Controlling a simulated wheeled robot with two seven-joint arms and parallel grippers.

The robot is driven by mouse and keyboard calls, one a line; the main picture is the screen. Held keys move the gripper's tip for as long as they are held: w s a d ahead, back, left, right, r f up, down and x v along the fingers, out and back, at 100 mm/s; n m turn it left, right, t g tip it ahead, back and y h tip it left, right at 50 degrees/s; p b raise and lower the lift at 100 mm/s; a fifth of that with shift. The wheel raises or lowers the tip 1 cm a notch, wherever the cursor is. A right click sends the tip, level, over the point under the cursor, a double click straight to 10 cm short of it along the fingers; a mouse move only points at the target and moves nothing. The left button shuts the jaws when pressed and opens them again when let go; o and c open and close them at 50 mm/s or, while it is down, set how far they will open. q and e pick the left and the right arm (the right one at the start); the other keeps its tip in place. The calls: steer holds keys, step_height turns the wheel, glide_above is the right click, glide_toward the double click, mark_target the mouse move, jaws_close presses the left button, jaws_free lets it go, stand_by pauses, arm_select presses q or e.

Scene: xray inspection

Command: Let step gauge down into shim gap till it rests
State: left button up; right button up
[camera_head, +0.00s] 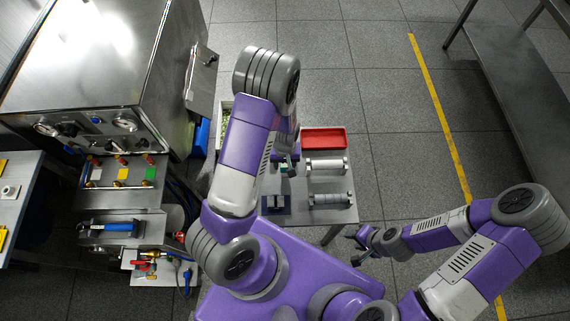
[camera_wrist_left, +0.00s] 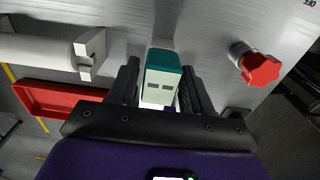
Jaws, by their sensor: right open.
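The step gauge, a teal block with a pale face and two dark marks, sits between the fingers of my left gripper (camera_wrist_left: 162,92). The gauge (camera_wrist_left: 164,66) also shows in the head view as a small teal patch (camera_head: 284,168). Both dark fingers close against its sides. My left gripper (camera_head: 285,158) is partly hidden behind my arm in the head view, over the small metal table. I cannot make out the shim gap, nor tell whether the gauge's lower end touches anything. My right gripper (camera_head: 363,244) is open and empty, beside the table's right front corner.
On the table are a red tray (camera_head: 324,138), a pale cylinder (camera_head: 327,166), a grey cylinder (camera_head: 331,200) and a dark blue block (camera_head: 275,205). A red star knob (camera_wrist_left: 262,69) shows in the wrist view. A steel cabinet (camera_head: 85,60) stands left.

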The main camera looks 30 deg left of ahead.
arm_select(q)
steer(key=c, duration=0.7)
steer(key=shift+r+p, duration=3)
steer(key=shift+r, duration=0.5)
